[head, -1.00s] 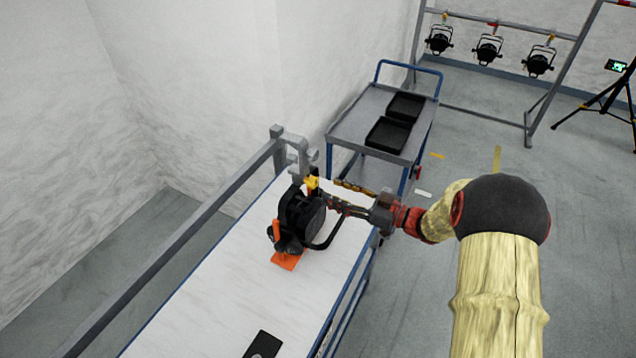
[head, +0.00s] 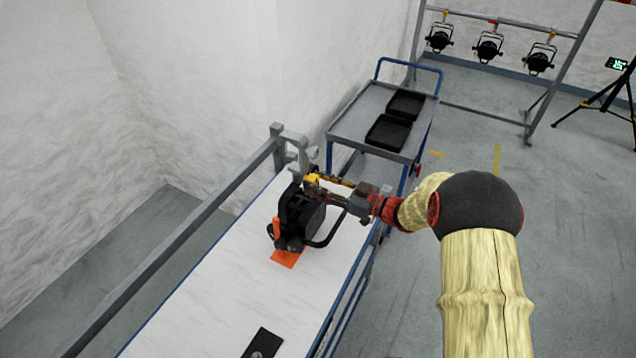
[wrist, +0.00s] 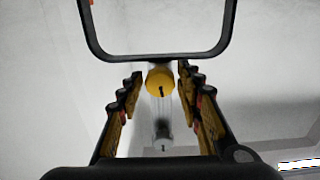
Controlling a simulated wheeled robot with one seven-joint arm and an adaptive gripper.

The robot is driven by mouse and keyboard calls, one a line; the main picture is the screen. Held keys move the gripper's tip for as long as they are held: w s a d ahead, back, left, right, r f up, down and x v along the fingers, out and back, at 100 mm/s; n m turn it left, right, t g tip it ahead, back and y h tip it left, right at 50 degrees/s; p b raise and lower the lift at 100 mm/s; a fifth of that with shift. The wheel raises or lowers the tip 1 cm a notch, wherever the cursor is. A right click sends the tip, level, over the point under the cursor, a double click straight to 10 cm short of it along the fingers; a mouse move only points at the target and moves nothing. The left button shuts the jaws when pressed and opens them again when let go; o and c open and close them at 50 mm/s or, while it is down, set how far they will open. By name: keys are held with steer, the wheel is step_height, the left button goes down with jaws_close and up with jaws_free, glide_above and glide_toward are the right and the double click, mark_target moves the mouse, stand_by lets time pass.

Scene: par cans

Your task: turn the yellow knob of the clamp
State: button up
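The yellow knob (wrist: 160,82) shows in the wrist view between my fingertips, with a dark upright mark on its face. In the head view, yellow shows at the tip of my gripper (head: 329,189), but knob and finger are hard to tell apart there. My gripper also shows in the wrist view (wrist: 160,78); its two fingers stand on either side of the knob, with a narrow gap seen at each side. It looks open. The clamp's body is mostly hidden; a pale grey part (wrist: 161,115) shows below the knob. The black par can (head: 303,215) stands on the white table.
The white table top (head: 225,285) carries an orange piece (head: 287,258) and a black plate (head: 263,343). A grey rail (head: 190,228) runs along its left side. A trolley (head: 350,112) with black trays stands behind. Open floor lies to the right.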

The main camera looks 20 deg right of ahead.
steer(key=c, duration=0.8)
steer(key=shift+f+n+b, duration=0.1)
steer(key=shift+n+b, duration=0.3)
steer(key=shift+b, duration=0.05)
steer(key=n+b, duration=1.9)
steer(key=b, duration=0.6)
steer(key=shift+n+b, duration=0.9)
steer(key=shift+n, duration=0.1)
steer(key=shift+r, duration=0.2)
